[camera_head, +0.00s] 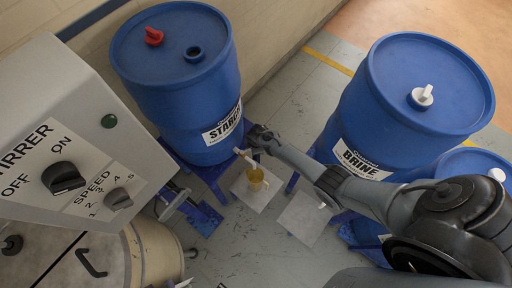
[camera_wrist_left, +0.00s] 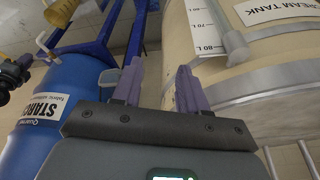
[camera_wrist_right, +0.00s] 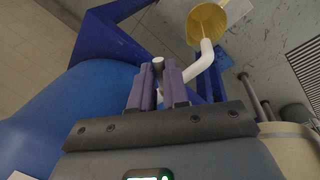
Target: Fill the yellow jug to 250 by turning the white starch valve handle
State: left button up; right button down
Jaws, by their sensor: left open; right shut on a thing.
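The blue starch drum (camera_head: 175,90) stands at the upper middle of the head view. Its white valve has a bent spout (camera_wrist_right: 207,58) above the yellow jug (camera_head: 255,176), which stands on a pale floor plate. My right gripper (camera_wrist_right: 160,70) is shut on the white valve handle (camera_wrist_right: 158,61), beside the drum. Liquid and marks in the jug are too small to read. The jug (camera_wrist_left: 62,10) also shows in the left wrist view. My left gripper (camera_wrist_left: 158,78) is open and empty between the starch drum and the cream tank; I cannot make it out clearly in the head view.
A blue brine drum (camera_head: 425,90) stands at right, with another pale plate (camera_head: 303,218) before it. The stirrer panel (camera_head: 85,165) fills the left. The cream tank (camera_wrist_left: 240,75) is close to my left gripper. Blue stands support the drums.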

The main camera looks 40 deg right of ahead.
dwell(0.3)
jog(key=shift+s+a+m+p, duration=0.35)
jog(key=shift+m+p, duration=0.1)
jog(key=shift+m, duration=0.35)
dwell(4.0)
jog(key=shift+w+d+n, duration=0.4)
jog(key=shift+w+n, duration=0.05)
jog(key=shift+n, duration=0.65)
dwell(1.8)
